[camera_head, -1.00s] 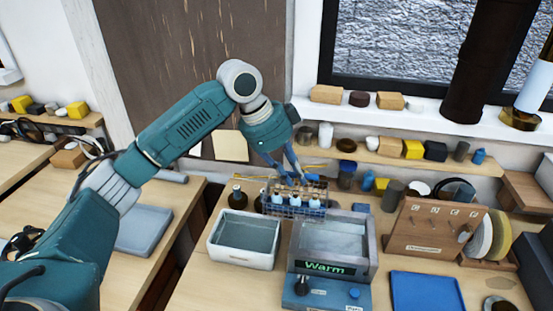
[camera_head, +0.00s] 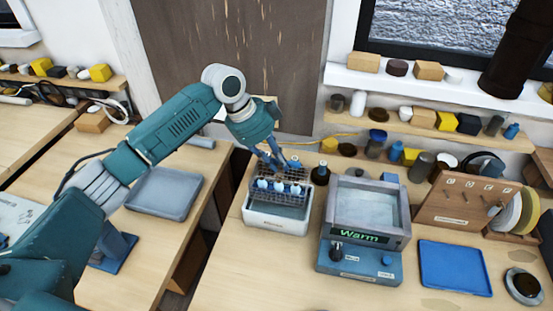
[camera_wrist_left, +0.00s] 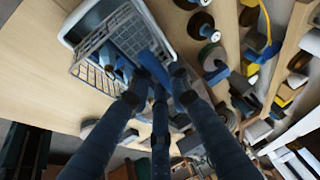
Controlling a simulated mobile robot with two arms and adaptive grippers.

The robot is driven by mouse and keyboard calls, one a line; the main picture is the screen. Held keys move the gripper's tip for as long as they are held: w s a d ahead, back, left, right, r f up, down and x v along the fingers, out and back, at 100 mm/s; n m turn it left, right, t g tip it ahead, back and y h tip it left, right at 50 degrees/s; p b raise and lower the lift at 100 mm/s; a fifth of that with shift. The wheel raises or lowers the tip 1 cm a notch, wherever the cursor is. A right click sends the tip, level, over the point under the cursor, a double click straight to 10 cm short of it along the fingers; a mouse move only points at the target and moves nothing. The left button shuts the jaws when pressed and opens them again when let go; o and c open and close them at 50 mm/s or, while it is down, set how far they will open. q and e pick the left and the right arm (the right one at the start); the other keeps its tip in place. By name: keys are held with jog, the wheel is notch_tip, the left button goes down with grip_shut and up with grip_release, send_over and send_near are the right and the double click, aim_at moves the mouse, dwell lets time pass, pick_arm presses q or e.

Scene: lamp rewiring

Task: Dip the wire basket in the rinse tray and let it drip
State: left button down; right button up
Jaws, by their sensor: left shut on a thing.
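My left gripper (camera_head: 276,161) is shut on the wire basket (camera_head: 262,196), which holds several small pale-blue and white parts. The basket hangs over the white rinse tray (camera_head: 276,222) and hides the tray's back part. In the left wrist view the basket (camera_wrist_left: 92,62) is close below my fingers (camera_wrist_left: 156,80) and overlaps the tray (camera_wrist_left: 68,38), reaching past one side of its rim. The basket looks to be at or above rim height; the exact gap to the liquid cannot be told. My right gripper is out of view.
A blue-grey heated bath (camera_head: 368,205) with a "Warm" display stands right of the tray. A dark bottle (camera_head: 320,172) stands behind, between them. A wooden peg rack (camera_head: 464,203) and a blue flat tray (camera_head: 455,268) are further right. The bench front is clear.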

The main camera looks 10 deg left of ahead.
aim_at(273, 182)
pick_arm(q)
notch_tip(273, 182, down, 3)
jog(key=shift+a+r+b, duration=0.1)
jog(key=shift+b, duration=1.05)
jog(key=shift+f+b, duration=0.45)
jog(key=shift+f, duration=0.85)
jog(key=shift+f+b, duration=0.55)
jog(key=shift+f, duration=0.95)
jog(key=shift+f+b, duration=0.45)
jog(key=shift+f, duration=0.75)
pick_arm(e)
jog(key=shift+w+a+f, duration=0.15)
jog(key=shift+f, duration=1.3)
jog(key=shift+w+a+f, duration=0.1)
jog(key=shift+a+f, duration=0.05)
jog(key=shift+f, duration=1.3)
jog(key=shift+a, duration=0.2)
pick_arm(q)
jog(key=shift+w+r+p, duration=0.1)
jog(key=shift+r+p, duration=0.7)
jog(key=shift+r, duration=0.05)
jog(key=shift+r+p, duration=3.1)
jog(key=shift+r, duration=0.3)
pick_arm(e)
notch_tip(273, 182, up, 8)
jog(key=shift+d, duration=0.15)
pick_arm(q)
jog(key=shift+r, duration=0.1)
